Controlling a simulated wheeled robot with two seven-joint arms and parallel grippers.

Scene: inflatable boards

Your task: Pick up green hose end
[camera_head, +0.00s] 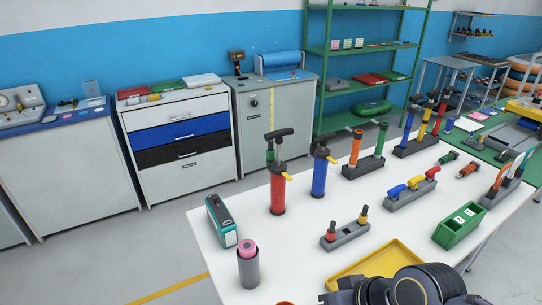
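A small green fitting, which looks like the green hose end (448,157), lies on the white table (300,205) toward its far right. A similar orange piece (468,169) lies just in front of it and to the right. Dark rounded links of one of my arms show at the bottom edge, right of centre, over the front of the table. No gripper fingers are visible there, and nothing is seen touching the green piece. My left gripper is out of view.
A grey holder (411,197) with coloured handles and a green box (460,225) stand in front of the fittings. A yellow tray (385,260) lies at the front.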

